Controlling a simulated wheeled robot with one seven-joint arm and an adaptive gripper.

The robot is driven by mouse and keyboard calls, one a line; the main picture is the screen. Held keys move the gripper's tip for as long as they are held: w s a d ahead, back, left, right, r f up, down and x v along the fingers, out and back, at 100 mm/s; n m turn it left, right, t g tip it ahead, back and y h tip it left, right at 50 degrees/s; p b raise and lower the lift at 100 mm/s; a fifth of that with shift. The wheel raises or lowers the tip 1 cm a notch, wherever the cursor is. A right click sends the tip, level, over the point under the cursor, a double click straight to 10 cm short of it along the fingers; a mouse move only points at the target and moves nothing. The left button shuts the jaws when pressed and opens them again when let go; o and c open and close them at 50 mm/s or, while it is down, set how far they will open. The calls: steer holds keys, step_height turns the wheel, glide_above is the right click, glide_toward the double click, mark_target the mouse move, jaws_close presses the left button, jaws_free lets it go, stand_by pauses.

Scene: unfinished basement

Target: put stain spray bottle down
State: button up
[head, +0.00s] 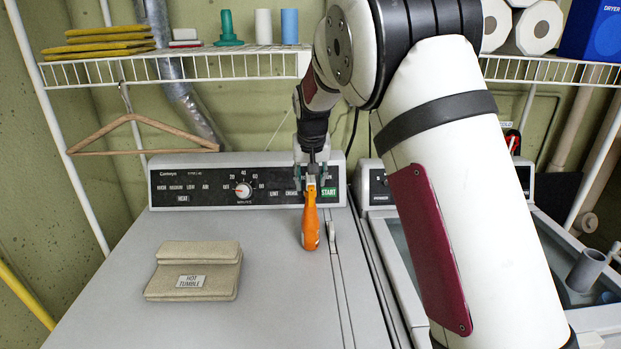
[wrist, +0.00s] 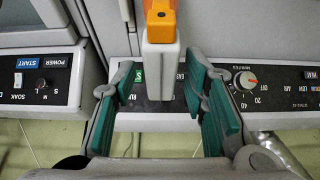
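The stain spray bottle (head: 310,226) is orange with a pale head, below my gripper (head: 310,178) over the rear right part of the grey dryer top (head: 260,290). It looks upright, and its lower end appears at the dryer surface, though contact is not certain. In the wrist view, the bottle's pale head (wrist: 161,75) is between the green-padded fingers of my gripper (wrist: 158,88). The fingers are spread, with a visible gap on the left side of the head and a very narrow one on the right.
The control panel (head: 245,180) stands close behind the bottle. A beige folded cloth bundle (head: 195,270) labelled HOT TUMBLE lies on the dryer at left. A wire shelf (head: 200,66) holds items above. An open washer (head: 590,315) is at right. The front middle of the dryer is clear.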

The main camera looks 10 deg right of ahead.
steer(key=v, duration=1)
steer(key=shift+s+r+b, duration=0.1)
steer(key=shift+r+b, duration=0.25)
steer(key=shift+b, duration=0.05)
steer(key=s+d+r+n+y, duration=0.1)
steer(key=s+r, duration=0.2)
steer(key=s, duration=0.8)
steer(key=s+d+r, duration=0.1)
steer(key=s+r, duration=0.2)
steer(key=s, duration=0.8)
steer(key=s+f, duration=0.3)
steer(key=s, duration=0.5)
steer(key=s+f+n, duration=0.1)
steer(key=s+f, duration=0.2)
steer(key=s, duration=0.5)
steer(key=shift+s+f+t, duration=0.3)
steer(key=shift+s+t, duration=0.05)
steer(key=shift+t, duration=0.05)
